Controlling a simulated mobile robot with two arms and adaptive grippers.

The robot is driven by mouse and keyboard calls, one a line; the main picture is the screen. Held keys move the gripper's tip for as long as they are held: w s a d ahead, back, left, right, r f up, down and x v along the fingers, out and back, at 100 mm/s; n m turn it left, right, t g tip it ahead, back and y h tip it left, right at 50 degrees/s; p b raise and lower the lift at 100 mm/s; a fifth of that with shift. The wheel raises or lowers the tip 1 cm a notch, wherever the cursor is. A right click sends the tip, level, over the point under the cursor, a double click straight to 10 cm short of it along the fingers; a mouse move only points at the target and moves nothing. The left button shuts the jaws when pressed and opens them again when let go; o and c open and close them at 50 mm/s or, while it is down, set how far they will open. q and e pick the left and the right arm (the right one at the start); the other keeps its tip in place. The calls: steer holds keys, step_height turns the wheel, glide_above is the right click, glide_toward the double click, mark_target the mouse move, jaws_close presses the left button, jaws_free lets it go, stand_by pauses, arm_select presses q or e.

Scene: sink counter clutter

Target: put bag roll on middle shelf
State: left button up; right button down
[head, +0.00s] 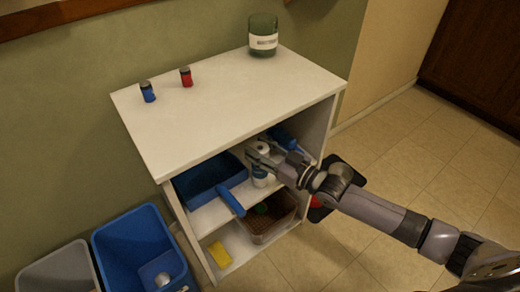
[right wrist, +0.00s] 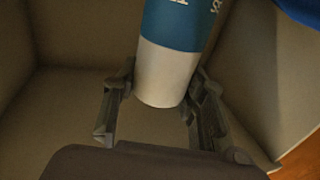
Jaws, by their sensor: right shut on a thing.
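A white cylinder with a blue printed band, which looks like the bag roll (head: 261,173), stands about upright at the middle shelf (head: 212,216) of the white cabinet. My right gripper (head: 258,156) reaches into the cabinet from the right and is shut on the roll. In the right wrist view the roll (right wrist: 168,72) sits between the two fingers, its white end toward me. I cannot tell whether its base touches the shelf. My left gripper is not in view.
A blue tray (head: 208,180) lies left of the roll. Blue items (head: 231,202) are in front of and behind it. Below are a brown basket (head: 285,228) and a yellow sponge (head: 220,254). The cabinet top (head: 220,110) holds two small jars and a green jar (head: 263,36).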

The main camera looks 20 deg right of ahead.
steer(key=c, duration=1)
jaws_free()
steer(key=shift+f, duration=0.15)
steer(key=shift+r, duration=0.25)
steer(key=p+v, duration=0.1)
steer(key=v, duration=0.7)
steer(key=shift+s+p, duration=0.1)
steer(key=shift+p, duration=0.3)
steer(key=s+a+f+m+g+h, duration=0.1)
steer(key=s+a+f+g+h, duration=0.35)
steer(key=s+f, duration=0.35)
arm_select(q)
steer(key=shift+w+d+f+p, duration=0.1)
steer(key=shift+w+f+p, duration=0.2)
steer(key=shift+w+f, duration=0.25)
arm_select(e)
steer(key=s+d+f+m+g+h, duration=0.1)
steer(key=s+g+h, duration=0.1)
steer(key=s, duration=0.3)
steer(key=s+d+f+m+g+h, duration=0.1)
steer(key=s+d+f+g, duration=0.1)
steer(key=s, duration=0.3)
steer(key=s+d+f+m+g+h, duration=0.1)
steer(key=s+f+m+g+h, duration=0.1)
steer(key=s, duration=0.3)
steer(key=shift+s+d+g+h, duration=0.15)
steer(key=shift+s+g+h, duration=0.05)
steer(key=shift+g+h, duration=0.2)
